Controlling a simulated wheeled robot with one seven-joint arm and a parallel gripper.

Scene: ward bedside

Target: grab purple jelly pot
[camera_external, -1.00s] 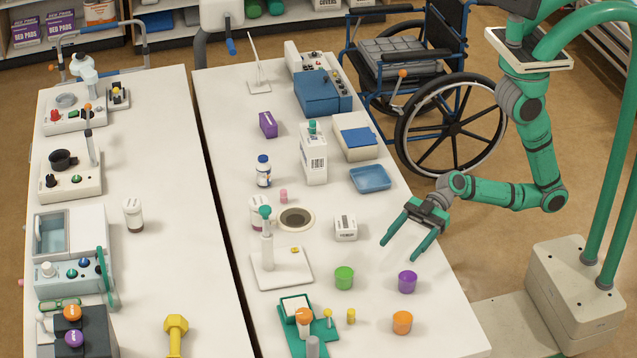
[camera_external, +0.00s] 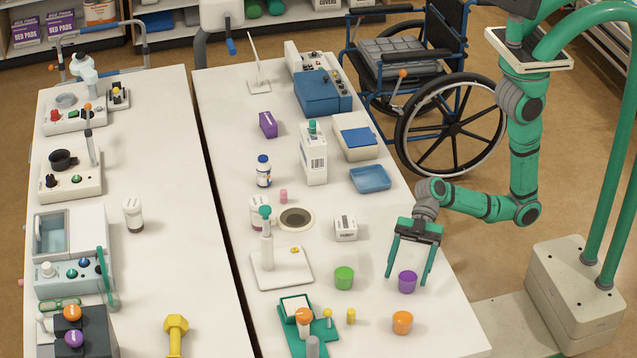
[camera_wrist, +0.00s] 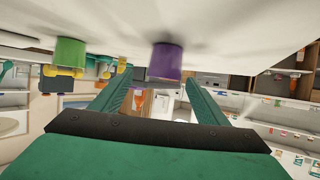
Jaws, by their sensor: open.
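The purple jelly pot (camera_external: 407,282) stands upright on the white table near its right edge. My gripper (camera_external: 407,282) is open, with its green fingers pointing down on either side of the pot in the external view. In the wrist view the purple pot (camera_wrist: 165,62) shows ahead of and between the open fingers (camera_wrist: 160,92). It does not look held, and I cannot tell whether a finger touches it. A green pot (camera_external: 344,278) stands to the left of the purple one, and an orange pot (camera_external: 402,323) stands nearer the front.
A small white box (camera_external: 346,229) stands behind the green pot. A white stand (camera_external: 281,268) and a green device (camera_external: 318,330) are further left. A blue tray (camera_external: 370,179) lies behind. The wheelchair (camera_external: 450,125) is beyond the table's right edge.

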